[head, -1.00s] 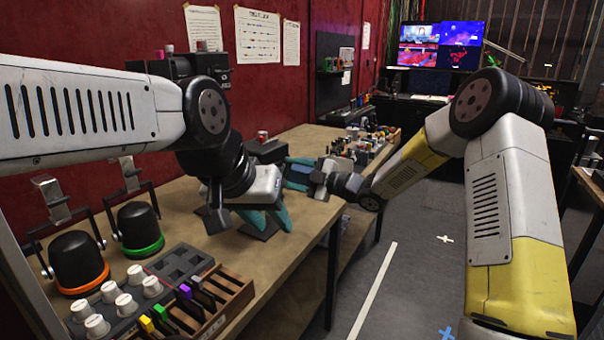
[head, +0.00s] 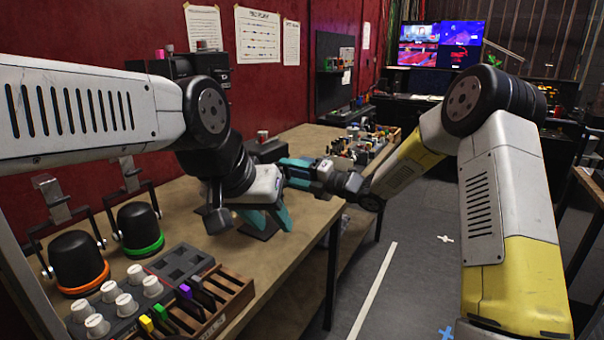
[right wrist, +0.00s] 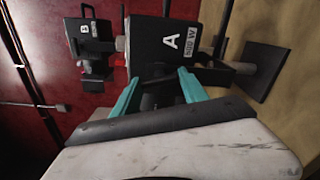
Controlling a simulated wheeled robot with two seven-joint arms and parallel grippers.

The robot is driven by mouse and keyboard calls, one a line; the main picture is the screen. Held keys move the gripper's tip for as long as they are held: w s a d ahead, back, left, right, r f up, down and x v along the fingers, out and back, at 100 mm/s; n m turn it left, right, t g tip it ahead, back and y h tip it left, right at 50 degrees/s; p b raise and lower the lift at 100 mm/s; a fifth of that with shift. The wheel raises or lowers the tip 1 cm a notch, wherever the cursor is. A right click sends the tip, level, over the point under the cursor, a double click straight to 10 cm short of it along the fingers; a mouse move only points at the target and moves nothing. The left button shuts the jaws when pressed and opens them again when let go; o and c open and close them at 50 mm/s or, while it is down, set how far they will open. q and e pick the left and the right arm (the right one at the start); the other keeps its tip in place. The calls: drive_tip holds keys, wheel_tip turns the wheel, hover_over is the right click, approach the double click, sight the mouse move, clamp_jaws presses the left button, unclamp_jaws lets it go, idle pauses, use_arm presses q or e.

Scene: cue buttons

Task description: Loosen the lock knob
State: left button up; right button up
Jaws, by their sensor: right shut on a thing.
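A black lamp housing marked "A 500 W" (right wrist: 172,38) fills the upper middle of the right wrist view. A dark base plate (right wrist: 268,72) shows to its right. My right gripper (right wrist: 160,88) has its two teal fingers closed around a dark part beside the housing, apparently the lock knob, mostly hidden between the fingers. In the head view my right gripper (head: 296,172) reaches in from the right over the table. My left gripper (head: 268,216) points down over the table just left of it, its fingers spread apart, with nothing clearly between them. The arms hide the lamp there.
A second lamp marked B (right wrist: 88,40) stands beyond lamp A. Orange-ringed (head: 80,262) and green-ringed (head: 139,228) dome buttons, white knobs (head: 125,304) and a wooden slotted rack (head: 232,290) occupy the near table. Small items crowd the far end (head: 362,146).

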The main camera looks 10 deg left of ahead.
drive_tip(key=shift+f+n, duration=0.1)
drive_tip(key=shift+n, duration=0.8)
drive_tip(key=o, duration=1.4)
drive_tip(key=v, duration=0.8)
